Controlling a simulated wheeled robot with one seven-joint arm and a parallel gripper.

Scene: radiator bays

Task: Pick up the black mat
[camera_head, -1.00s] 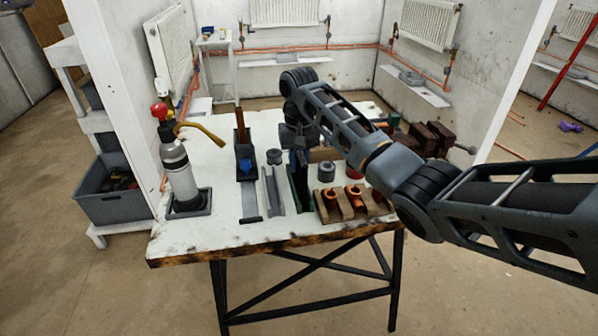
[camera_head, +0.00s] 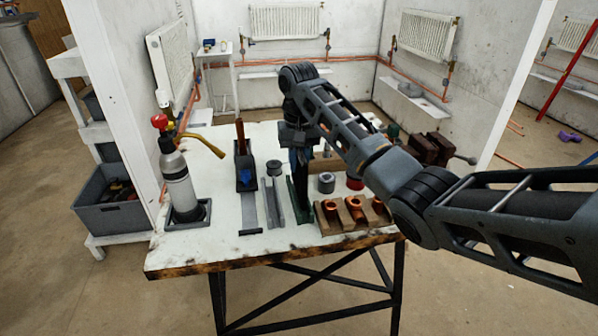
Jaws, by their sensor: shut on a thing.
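My gripper (camera_head: 299,153) points down over the middle of the bench and is shut on a dark, flat piece that looks like the black mat (camera_head: 303,172). The mat hangs upright below the fingers, above the dark green channel (camera_head: 301,203). Its upper edge is hidden by the fingers. I cannot tell whether its lower edge is clear of the channel.
On the white bench (camera_head: 190,248), a gas torch bottle (camera_head: 178,180) stands at left. Grey channels (camera_head: 273,203) lie left of the gripper. A wooden block with copper fittings (camera_head: 335,220) and a grey roll (camera_head: 326,182) are at right. Vises (camera_head: 433,150) stand behind.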

